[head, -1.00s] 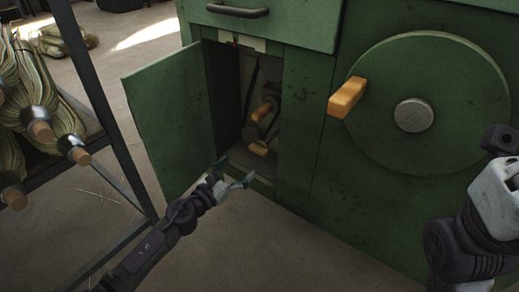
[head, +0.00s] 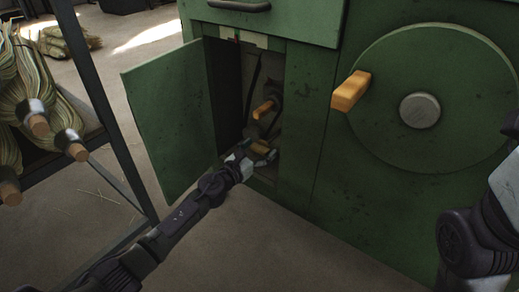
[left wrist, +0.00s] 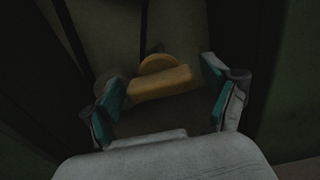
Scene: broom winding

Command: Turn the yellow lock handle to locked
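I cannot tell from a label which is the lock handle. My left gripper (head: 255,156) reaches into the opening at the lower handle and partly covers it. In the left wrist view, a yellow bar with a rounded yellow part behind it (left wrist: 160,84) lies between the teal-padded fingers of my left gripper (left wrist: 163,90). The fingers stand open with gaps at both ends of the bar. My right arm is at the right edge; its fingers are not visible.
A large green wheel (head: 440,140) with a yellow crank handle (head: 350,91) is on the machine's front. A dark rack (head: 100,90) with brooms stands at the left.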

